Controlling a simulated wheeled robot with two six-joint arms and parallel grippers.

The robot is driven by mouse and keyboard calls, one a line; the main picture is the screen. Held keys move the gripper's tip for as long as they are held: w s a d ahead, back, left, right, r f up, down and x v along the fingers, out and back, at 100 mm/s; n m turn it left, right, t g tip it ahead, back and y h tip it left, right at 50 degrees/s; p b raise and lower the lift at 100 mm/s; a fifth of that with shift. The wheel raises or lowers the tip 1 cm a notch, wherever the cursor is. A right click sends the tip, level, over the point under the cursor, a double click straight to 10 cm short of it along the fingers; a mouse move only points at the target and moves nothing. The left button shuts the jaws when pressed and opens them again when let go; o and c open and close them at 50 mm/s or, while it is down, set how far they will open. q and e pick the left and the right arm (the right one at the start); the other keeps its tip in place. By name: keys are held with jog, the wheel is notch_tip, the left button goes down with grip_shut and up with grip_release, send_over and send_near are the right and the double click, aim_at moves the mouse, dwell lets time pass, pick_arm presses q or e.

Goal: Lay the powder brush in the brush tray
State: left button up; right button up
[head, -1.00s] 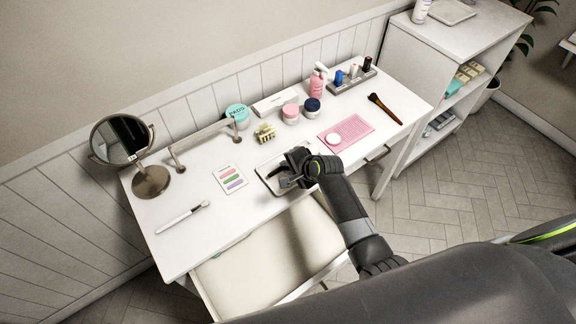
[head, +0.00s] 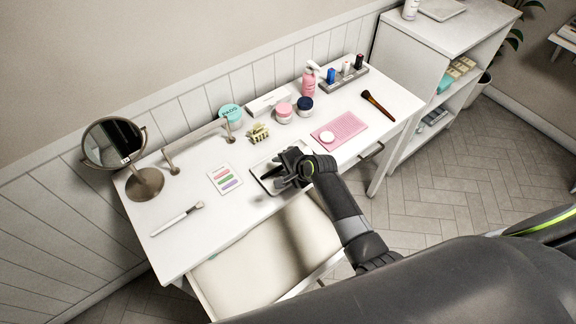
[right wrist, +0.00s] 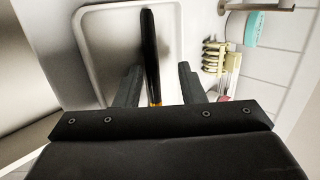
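The brush tray (head: 257,170) is a shallow white tray near the desk's front edge; it also shows in the right wrist view (right wrist: 94,50). A brush with a black handle (right wrist: 149,45) and a gold band lies over the tray, apparently the powder brush; its head end is hidden behind my gripper. My right gripper (head: 283,168) is low over the tray. In the right wrist view its fingers (right wrist: 159,75) stand apart on either side of the handle, with a clear gap to the right finger. My left gripper is not in view.
A white-handled brush (head: 177,220) lies at left by the round mirror (head: 113,143). A brown-handled brush (head: 377,105) lies right of the pink mat (head: 350,127). A colour card (head: 225,180), hair clip (head: 259,133) and jars (head: 284,112) surround the tray. An open drawer (head: 265,250) is below.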

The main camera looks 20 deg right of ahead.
jog(key=v, duration=1.7)
jog(key=shift+s, duration=0.15)
jog(key=shift+d, duration=0.15)
